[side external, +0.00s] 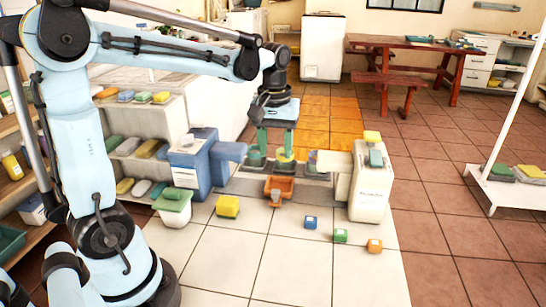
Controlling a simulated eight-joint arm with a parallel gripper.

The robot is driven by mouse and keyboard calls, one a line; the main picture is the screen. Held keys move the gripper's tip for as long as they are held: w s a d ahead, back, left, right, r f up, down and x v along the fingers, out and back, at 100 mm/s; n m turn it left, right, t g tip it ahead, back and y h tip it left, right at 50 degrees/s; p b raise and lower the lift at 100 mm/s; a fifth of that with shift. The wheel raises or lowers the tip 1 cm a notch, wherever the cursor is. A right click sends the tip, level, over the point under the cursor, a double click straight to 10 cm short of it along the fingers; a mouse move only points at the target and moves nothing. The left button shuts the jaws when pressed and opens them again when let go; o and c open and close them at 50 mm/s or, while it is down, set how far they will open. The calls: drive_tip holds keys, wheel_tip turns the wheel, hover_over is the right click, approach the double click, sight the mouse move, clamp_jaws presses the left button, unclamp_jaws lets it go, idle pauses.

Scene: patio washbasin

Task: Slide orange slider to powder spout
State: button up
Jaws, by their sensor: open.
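The orange slider (279,188) is a small open-topped orange block at the front of a grey track (310,185), between two dispensers. The white dispenser (371,188) on the right has a pale spout (335,162) pointing left, which looks like the powder spout; its label is too small to read. The blue dispenser (196,168) on the left has a blue spout (228,152) pointing right. My gripper (276,147) points down with its teal fingers apart, behind and above the orange slider. A yellow-topped green piece (285,156) shows near the fingertips; contact cannot be told.
Green pieces (255,156) stand beside the fingers. A yellow block (228,206) and a green-lidded white tub (173,207) are at front left. Blue (310,222), green (340,235) and orange (375,246) cubes lie at front right. The front pale tiles are mostly clear.

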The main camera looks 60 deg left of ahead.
sight(276, 192)
drive_tip(key=f, duration=1.2)
drive_tip(key=shift+w+a+f, duration=0.1)
drive_tip(key=shift+w+a, duration=0.05)
drive_tip(key=shift+a, duration=0.05)
drive_tip(key=shift+c, duration=0.5)
clamp_jaws()
